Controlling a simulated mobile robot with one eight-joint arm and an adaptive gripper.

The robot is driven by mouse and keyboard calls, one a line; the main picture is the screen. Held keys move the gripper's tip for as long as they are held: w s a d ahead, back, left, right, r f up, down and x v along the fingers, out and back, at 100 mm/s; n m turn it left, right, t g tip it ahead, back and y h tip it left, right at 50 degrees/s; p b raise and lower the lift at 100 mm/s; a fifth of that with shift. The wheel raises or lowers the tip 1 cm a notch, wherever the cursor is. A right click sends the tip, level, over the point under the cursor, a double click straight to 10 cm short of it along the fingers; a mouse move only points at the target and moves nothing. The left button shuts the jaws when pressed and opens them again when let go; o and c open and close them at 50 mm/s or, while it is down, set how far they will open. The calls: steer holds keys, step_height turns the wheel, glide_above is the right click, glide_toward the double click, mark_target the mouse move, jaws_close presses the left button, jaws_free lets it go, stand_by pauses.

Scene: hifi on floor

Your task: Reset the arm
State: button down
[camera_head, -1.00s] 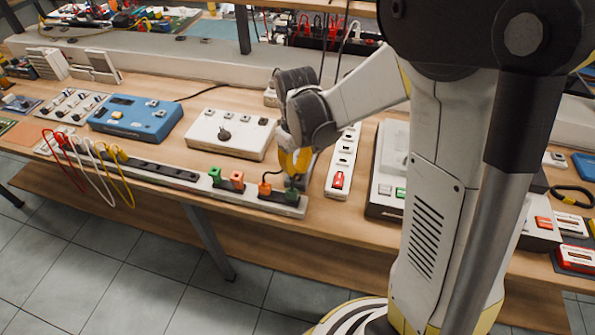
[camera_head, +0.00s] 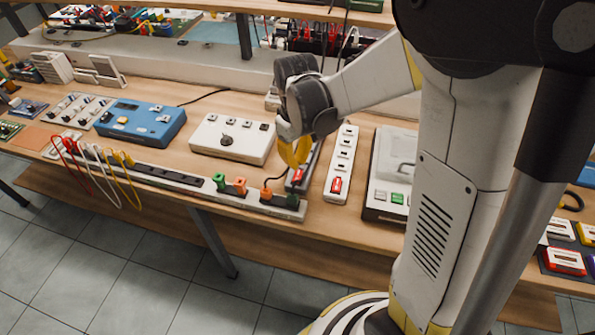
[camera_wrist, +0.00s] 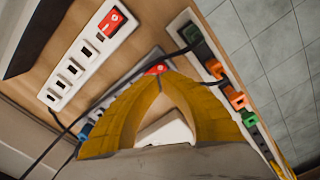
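My gripper (camera_head: 295,160) hangs over the workbench in the head view, above the right end of the long white power strip (camera_head: 155,178). In the wrist view its yellow fingers (camera_wrist: 160,76) arch together and their tips meet. Nothing shows gripped between them. My arm reaches in from the upper right, bent, with the gripper pointing down. A grey strip with a red switch (camera_head: 297,175) lies just behind and below the fingers, partly hidden. Green and orange plugs (camera_head: 240,185) sit in the long strip, apart from the fingers.
A white box with a knob (camera_head: 233,139) and a blue box (camera_head: 141,122) stand to the left. A white strip with a red switch (camera_head: 342,165) and a larger white device (camera_head: 394,172) are to the right. Red, white and yellow cables (camera_head: 105,180) hang over the bench's front edge.

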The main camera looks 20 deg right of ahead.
steer(key=shift+r, duration=0.4)
steer(key=shift+r, duration=0.15)
steer(key=s+r+m+t, duration=0.4)
steer(key=s+r+t, duration=0.3)
steer(key=s+r, duration=0.5)
steer(key=shift+s+r+m, duration=0.4)
steer(key=shift+r, duration=0.05)
stand_by(0.6)
